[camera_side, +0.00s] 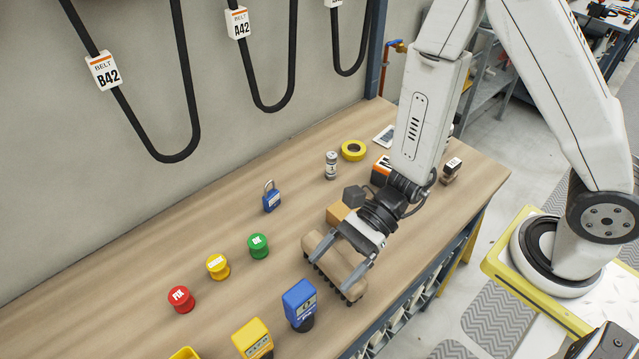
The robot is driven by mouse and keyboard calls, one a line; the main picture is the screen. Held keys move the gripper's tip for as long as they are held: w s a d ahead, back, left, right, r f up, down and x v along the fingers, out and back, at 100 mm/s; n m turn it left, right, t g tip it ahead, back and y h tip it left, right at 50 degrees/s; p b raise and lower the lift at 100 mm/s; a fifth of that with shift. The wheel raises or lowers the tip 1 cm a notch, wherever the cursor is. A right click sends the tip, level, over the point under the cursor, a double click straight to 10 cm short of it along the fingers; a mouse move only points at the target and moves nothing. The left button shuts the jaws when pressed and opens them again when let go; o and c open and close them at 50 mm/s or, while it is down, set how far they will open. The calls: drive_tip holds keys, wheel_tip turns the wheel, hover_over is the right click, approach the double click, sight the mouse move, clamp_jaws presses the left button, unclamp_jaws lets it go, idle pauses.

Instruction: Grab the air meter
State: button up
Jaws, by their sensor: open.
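A blue handheld device (300,303) with a small display and a dark base stands upright near the front edge of the bench. A yellow device (253,339) of similar shape stands to its left. I cannot read their labels, so I cannot tell which is the air meter. My gripper (332,269) is open, pointing down over a brown wooden brush (325,256) with dark bristles. Its fingers are at the brush's sides; I cannot tell whether they touch it. The gripper is behind and to the right of the blue device, apart from it.
Red (181,298), yellow (218,266) and green (258,246) knobs and a blue padlock (271,198) stand along the bench (120,305). A small canister (331,165), yellow tape roll (354,150) and cardboard box (338,213) are farther back. Belts (185,80) hang on the wall.

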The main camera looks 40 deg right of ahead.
sight(300, 301)
drive_tip(key=shift+a, duration=0.15)
drive_tip(key=shift+x, duration=1.2)
drive_tip(key=shift+x, duration=2.6)
drive_tip(key=shift+w+r, duration=0.1)
drive_tip(key=shift+w, duration=0.05)
clamp_jaws()
